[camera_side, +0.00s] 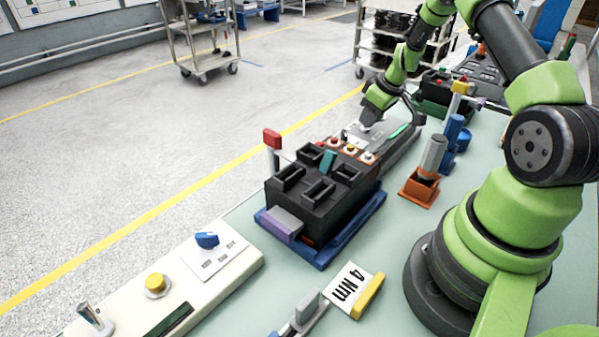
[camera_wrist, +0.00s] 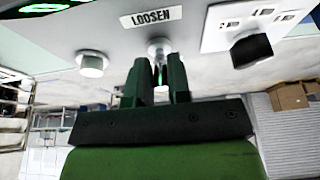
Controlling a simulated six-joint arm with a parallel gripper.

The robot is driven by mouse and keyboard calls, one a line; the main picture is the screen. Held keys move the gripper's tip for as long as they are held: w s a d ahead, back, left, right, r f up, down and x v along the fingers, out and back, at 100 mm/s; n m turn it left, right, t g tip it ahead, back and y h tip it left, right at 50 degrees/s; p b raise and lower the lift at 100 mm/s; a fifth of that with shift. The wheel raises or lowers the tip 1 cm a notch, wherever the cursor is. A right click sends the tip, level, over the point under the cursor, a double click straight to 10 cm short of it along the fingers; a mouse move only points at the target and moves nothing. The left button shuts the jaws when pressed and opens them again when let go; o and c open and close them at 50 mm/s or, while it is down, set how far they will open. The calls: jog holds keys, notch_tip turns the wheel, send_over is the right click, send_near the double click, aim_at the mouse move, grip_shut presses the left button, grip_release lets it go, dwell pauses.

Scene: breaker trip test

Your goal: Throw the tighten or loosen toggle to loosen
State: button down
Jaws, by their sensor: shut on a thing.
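The toggle (camera_wrist: 159,45) has a round silver base on a grey panel (camera_wrist: 105,25). A white label reading LOOSEN (camera_wrist: 151,17) is beside it in the wrist view. My gripper (camera_wrist: 160,80) is at the toggle, with its two dark fingers closed around the lever between them. The fingers hide most of the lever, so its exact tilt cannot be told. In the side view my gripper (camera_side: 364,124) is low over the far panel (camera_side: 398,142), and the toggle cannot be made out there.
A white round button (camera_wrist: 92,63) and a black knob (camera_wrist: 251,50) flank the toggle. In the side view, a black fixture in a blue tray (camera_side: 322,262) stands nearer, with a red-topped post (camera_side: 272,138). An orange holder (camera_side: 420,190) stands right of the panel.

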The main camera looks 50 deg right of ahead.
jog(key=shift+s+f, duration=0.15)
jog(key=shift+s, duration=0.1)
jog(key=shift+s+f, duration=0.1)
jog(key=shift+s, duration=0.1)
jog(key=shift+s+a+f, duration=0.1)
jog(key=shift+s+f, duration=0.35)
jog(key=shift+s, duration=0.15)
dwell(0.8)
jog(key=c, duration=1)
grip_release()
jog(key=shift+r, duration=0.1)
jog(key=v, duration=1)
jog(key=shift+w, duration=0.1)
